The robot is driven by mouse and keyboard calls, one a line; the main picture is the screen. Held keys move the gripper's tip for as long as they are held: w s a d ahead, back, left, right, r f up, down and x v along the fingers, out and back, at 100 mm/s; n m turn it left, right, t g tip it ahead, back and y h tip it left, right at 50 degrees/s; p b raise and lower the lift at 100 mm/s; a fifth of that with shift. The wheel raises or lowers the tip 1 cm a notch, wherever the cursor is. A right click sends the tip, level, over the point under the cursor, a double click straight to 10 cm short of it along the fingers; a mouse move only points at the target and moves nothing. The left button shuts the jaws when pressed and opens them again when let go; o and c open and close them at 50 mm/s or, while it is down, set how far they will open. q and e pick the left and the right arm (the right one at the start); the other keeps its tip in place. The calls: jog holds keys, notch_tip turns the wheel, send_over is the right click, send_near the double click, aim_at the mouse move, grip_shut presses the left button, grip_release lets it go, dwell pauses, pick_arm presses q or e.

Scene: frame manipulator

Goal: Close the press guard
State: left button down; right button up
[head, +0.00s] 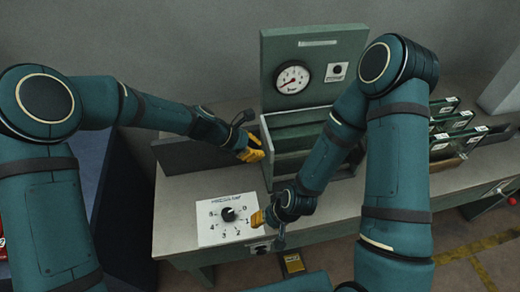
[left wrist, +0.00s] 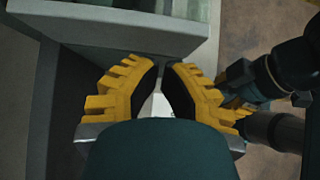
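The press is a green cabinet (head: 315,62) with a gauge on its back panel and an open box-like frame (head: 268,165) in front. A dark flat panel (head: 185,157) stands on the bench left of the frame and may be the guard. My left gripper (head: 258,147) is at the frame's left front edge, near the panel's right end; contact is unclear. In the left wrist view its yellow fingertips (left wrist: 163,66) nearly meet, with nothing visible between them. My right gripper (head: 259,218) is low in front of the frame, beside the dial plate; its fingers are too hidden to judge.
A white dial plate (head: 227,219) with a black knob lies on the grey bench (head: 178,207). Green racks with labels (head: 447,125) stand at the right. My right arm covers part of the frame. A red knob (head: 512,200) is at the far right.

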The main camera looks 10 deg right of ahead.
jog(key=shift+s+a+r, duration=0.2)
jog(key=shift+s+a, duration=0.05)
jog(key=shift+a, duration=0.25)
jog(key=shift+d, duration=0.1)
pick_arm(q)
jog(key=a+f+v, duration=0.1)
jog(key=v, duration=1)
jog(key=shift+a+r, duration=0.15)
jog(key=shift+a, duration=0.25)
jog(key=shift+s, duration=0.1)
pick_arm(e)
jog(key=shift+f, duration=0.1)
